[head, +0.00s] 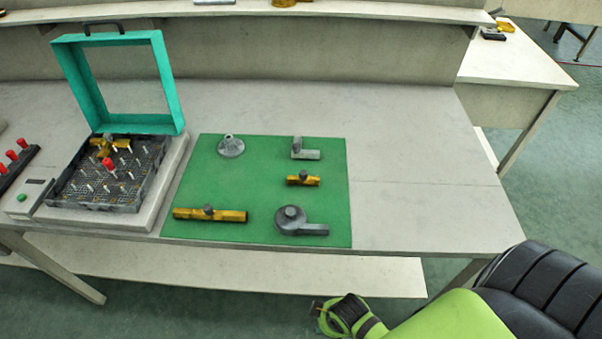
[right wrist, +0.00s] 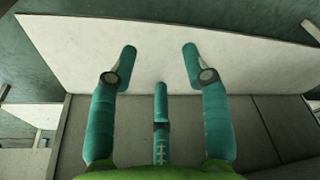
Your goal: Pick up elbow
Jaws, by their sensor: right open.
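The elbow (head: 305,151) appears to be the small grey L-shaped fitting at the top right of the green mat (head: 255,180). It has a short upright stub and a horizontal arm pointing right, and nothing touches it. My right gripper (right wrist: 160,52) is open and empty in the right wrist view, its teal fingers spread over a pale flat surface. In the head view my right arm is low, in front of the bench and well away from the elbow; its fingers cannot be made out there. The elbow cannot be identified in the wrist view. My left gripper is out of view.
The mat also holds a grey flanged cone (head: 231,146), a short brass fitting (head: 303,179), a long brass pipe piece (head: 211,214) and a round grey housing (head: 292,219). A fixture with a raised teal frame (head: 172,92) stands left. The bench (head: 420,180) right of the mat is clear.

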